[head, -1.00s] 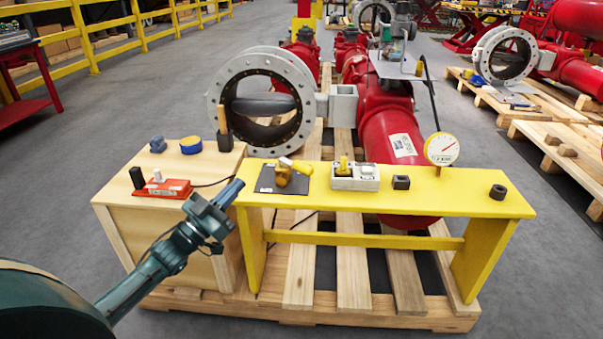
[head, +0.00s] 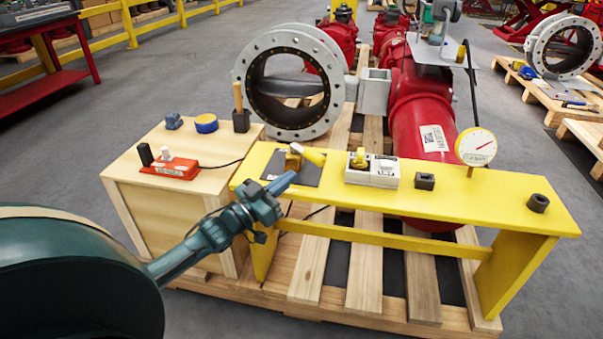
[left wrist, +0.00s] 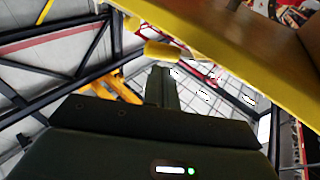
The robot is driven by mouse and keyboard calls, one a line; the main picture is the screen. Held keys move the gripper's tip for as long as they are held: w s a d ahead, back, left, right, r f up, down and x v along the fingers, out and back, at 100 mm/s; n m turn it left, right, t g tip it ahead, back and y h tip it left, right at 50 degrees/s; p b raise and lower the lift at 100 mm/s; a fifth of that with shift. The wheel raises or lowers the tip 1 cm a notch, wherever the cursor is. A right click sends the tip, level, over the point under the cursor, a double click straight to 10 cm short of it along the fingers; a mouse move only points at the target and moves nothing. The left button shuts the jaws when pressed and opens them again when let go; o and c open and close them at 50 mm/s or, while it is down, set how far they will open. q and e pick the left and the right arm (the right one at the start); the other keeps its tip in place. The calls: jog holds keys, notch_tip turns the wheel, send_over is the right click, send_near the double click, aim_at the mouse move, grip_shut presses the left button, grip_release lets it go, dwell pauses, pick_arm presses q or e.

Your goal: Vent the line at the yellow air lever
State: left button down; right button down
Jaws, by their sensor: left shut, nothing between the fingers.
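The yellow air lever (head: 314,156) sits on a brass-coloured valve body (head: 293,160) on a dark plate near the left end of the yellow bench (head: 455,203). Its pale end points right and slightly down. My left gripper (head: 284,182) is shut and empty. It is at the bench's front edge, just in front of the dark plate, and appears apart from the lever. In the left wrist view my shut fingers (left wrist: 160,84) point up towards a yellow rounded piece (left wrist: 168,51), which looks like the lever's handle. My right gripper is not in view.
A white box (head: 372,171) with a yellow knob, a black block (head: 425,181) and a gauge (head: 476,147) stand to the right on the bench. A wooden crate (head: 185,205) with a red switch box (head: 170,167) is at left. A large flanged valve (head: 240,88) stands behind.

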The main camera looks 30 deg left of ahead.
aim_at(311, 161)
pick_arm(q)
jog(key=b+x, duration=0.1)
jog(key=x, duration=0.3)
jog(key=shift+w+d+r, duration=0.1)
jog(key=shift+w+d, duration=0.05)
jog(key=shift+w, duration=0.3)
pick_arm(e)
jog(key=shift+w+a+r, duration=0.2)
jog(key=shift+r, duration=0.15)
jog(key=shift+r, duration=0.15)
